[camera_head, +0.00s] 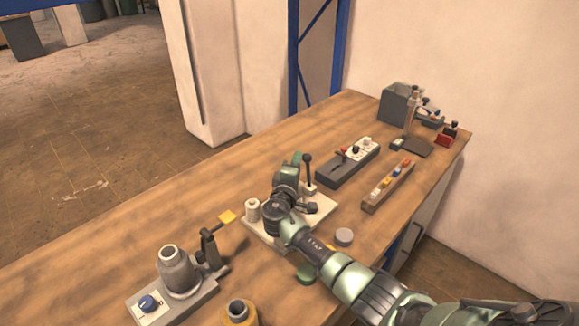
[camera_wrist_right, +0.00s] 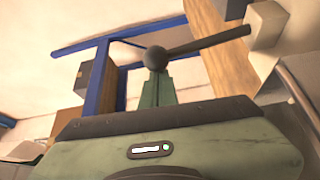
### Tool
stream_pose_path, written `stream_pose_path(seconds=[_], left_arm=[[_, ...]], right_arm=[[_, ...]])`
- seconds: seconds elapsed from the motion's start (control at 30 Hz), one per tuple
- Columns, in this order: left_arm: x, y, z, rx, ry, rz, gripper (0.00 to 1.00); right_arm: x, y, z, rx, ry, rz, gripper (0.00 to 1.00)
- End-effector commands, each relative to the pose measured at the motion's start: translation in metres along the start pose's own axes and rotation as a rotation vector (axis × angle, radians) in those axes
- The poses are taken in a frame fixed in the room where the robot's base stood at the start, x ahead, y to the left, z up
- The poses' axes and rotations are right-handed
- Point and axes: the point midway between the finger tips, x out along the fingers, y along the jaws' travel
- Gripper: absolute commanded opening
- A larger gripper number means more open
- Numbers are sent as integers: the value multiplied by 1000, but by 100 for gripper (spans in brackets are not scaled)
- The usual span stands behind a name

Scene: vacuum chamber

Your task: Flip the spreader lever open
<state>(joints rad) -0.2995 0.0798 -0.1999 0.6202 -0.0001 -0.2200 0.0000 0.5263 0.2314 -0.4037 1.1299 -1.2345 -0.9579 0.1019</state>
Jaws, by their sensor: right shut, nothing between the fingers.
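A dark lever with a round ball knob (camera_head: 307,158) stands at the white base plate (camera_head: 259,231), mostly hidden behind my right arm. I take it to be the spreader lever. In the right wrist view the ball knob (camera_wrist_right: 156,58) is at the fingertips, and its rod slants up to the right. My right gripper (camera_head: 297,158) is shut and empty, just left of the knob. Its green fingers (camera_wrist_right: 158,84) reach up to the ball in the wrist view; I cannot tell whether they touch it. My left gripper is not in view.
A white spool (camera_head: 253,209) stands on the plate's left side. A grey fixture (camera_head: 178,272) with a yellow-tabbed arm is at front left. A switch box (camera_head: 347,163) and a wooden block with coloured pegs (camera_head: 388,187) lie right. The table's left rear is clear.

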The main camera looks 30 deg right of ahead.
Motion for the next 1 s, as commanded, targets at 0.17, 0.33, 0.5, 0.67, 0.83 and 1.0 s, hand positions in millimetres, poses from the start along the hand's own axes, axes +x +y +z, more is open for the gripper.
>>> stream_pose_path(seconds=[0.17,0.33,0.5,0.67,0.83,1.0], left_arm=[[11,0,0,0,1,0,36],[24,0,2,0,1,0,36],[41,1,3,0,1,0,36],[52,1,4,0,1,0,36],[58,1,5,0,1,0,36],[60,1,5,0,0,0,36]], right_arm=[[-9,3,17,-2,-2,-1,0],[-18,2,31,-1,-2,-2,0],[-24,1,42,68,-2,40,0],[-29,2,50,113,-2,66,0],[-32,2,55,111,-2,64,0],[-33,3,58,110,-3,64,0]])
